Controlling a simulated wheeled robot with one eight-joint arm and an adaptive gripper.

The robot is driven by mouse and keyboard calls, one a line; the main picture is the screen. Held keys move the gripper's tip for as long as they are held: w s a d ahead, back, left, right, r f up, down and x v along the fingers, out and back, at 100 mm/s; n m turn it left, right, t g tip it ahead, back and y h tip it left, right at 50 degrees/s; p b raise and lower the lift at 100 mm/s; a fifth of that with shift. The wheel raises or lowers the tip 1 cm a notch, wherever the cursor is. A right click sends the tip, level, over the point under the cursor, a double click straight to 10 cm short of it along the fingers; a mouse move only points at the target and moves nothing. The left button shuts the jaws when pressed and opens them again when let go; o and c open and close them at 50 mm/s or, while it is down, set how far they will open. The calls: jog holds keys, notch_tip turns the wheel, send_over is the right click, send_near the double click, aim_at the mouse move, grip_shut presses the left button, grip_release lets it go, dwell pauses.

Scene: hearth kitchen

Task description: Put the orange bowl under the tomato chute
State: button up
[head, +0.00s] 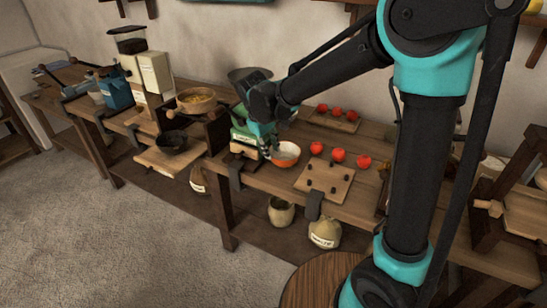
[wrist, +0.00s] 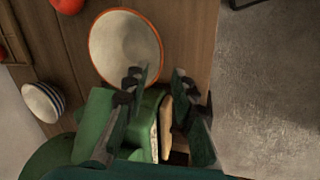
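The orange bowl (head: 286,154) stands upright on the wooden counter, orange-rimmed with a pale inside. It looks empty in the wrist view (wrist: 124,45). My gripper (head: 267,145) is just left of the bowl in the head view, pointing down. A green device (head: 241,133) stands beside the bowl, partly behind my gripper. I cannot clearly identify the tomato chute.
Several red tomatoes (head: 339,155) lie right of the bowl, more on a board (head: 335,118) behind. A pegged board (head: 324,181) is at the front edge. A striped bowl (wrist: 43,101) is near the green device. A dark pan (head: 172,142) and a wooden bowl (head: 197,99) are left.

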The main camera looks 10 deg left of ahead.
jog(key=v, duration=0.6)
jog(key=shift+r, duration=0.15)
